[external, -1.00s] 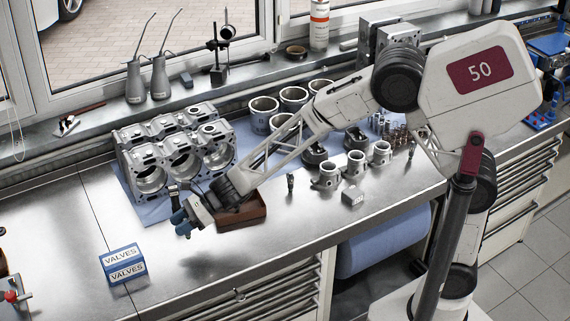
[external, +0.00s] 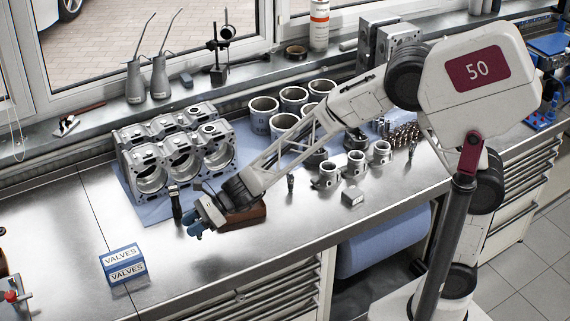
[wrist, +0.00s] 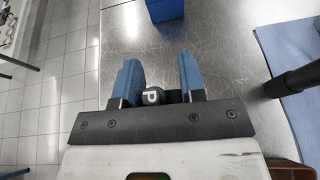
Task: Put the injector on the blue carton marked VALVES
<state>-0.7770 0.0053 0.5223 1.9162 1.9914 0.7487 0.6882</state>
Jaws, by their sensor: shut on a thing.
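My gripper (external: 195,229) is above the bench in the external view, right of the blue carton marked VALVES. In the wrist view its blue fingers (wrist: 159,85) are shut on a small dark cylindrical part, which I take to be the injector (wrist: 153,98). The VALVES carton (external: 124,264), blue and white, stands on the bench at the lower left. Its blue side (wrist: 164,9) shows at the top of the wrist view, apart from the gripper.
A black upright cylinder (external: 176,204) stands close beside my gripper; it also shows in the wrist view (wrist: 290,82). A brown tray (external: 246,217) is partly behind my wrist. The engine block (external: 180,158) sits behind on a blue mat. Bare bench lies between gripper and carton.

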